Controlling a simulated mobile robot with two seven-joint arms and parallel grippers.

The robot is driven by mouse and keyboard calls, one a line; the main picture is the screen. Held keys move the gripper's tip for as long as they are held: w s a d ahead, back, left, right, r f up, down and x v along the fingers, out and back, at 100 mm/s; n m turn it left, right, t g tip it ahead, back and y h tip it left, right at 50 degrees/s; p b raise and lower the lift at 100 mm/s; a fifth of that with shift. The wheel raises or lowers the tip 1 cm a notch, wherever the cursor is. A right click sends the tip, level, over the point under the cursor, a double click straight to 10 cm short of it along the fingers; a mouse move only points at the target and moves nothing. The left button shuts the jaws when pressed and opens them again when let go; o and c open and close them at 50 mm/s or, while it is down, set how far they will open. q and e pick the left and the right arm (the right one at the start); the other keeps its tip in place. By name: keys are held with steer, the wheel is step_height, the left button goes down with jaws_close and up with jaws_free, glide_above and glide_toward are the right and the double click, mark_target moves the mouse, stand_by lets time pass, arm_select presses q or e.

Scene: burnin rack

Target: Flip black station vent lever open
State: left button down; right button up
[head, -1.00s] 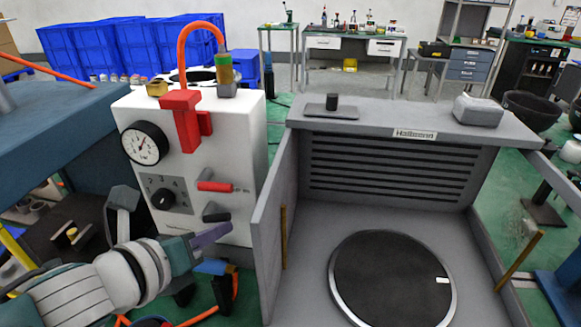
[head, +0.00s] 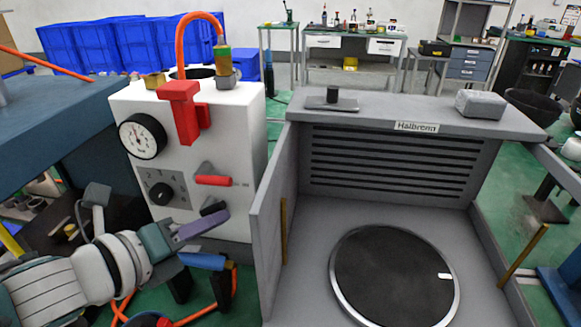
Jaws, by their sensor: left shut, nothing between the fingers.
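The white station (head: 225,130) stands left of centre, with a gauge, a dial and two levers on its front. The red lever (head: 213,180) points right, nearly level. Below it, the small black lever (head: 213,207) also points to the right, partly hidden by my gripper. My left gripper (head: 220,218) comes in from the lower left, with its purple fingers shut and empty. Its tip is right at the lower side of the black lever; I cannot tell whether they touch. My right gripper is not in view.
A grey open-topped chamber (head: 272,215) with a round dark plate (head: 390,275) stands close on the right. A red clamp-like part (head: 182,110) and an orange hose (head: 190,25) are on the station. A blue-grey bench (head: 60,115) is at the left.

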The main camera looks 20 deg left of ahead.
arm_select(q)
steer(key=shift+a+r+n+t+h+b, duration=0.2)
steer(key=shift+n+t+h+b, duration=0.15)
steer(key=shift+n+b, duration=0.25)
steer(key=shift+a+r+n+t+h+b, duration=0.2)
steer(key=shift+n+t+h+b, duration=0.15)
steer(key=shift+n+b, duration=0.2)
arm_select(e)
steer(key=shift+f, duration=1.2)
arm_select(q)
steer(key=shift+s+a+r+n+t+h+b, duration=0.15)
steer(key=shift+a+n+t+h+b, duration=0.2)
steer(key=shift+n+b, duration=0.45)
steer(key=shift+a+r+n+t+h+b, duration=0.1)
steer(key=shift+n+t+h+b, duration=0.1)
steer(key=shift+n+t+b, duration=0.45)
steer(key=shift+s+a+r+n+t+h+b, duration=0.15)
steer(key=shift+n+t+h+b, duration=0.1)
steer(key=shift+n+b, duration=0.7)
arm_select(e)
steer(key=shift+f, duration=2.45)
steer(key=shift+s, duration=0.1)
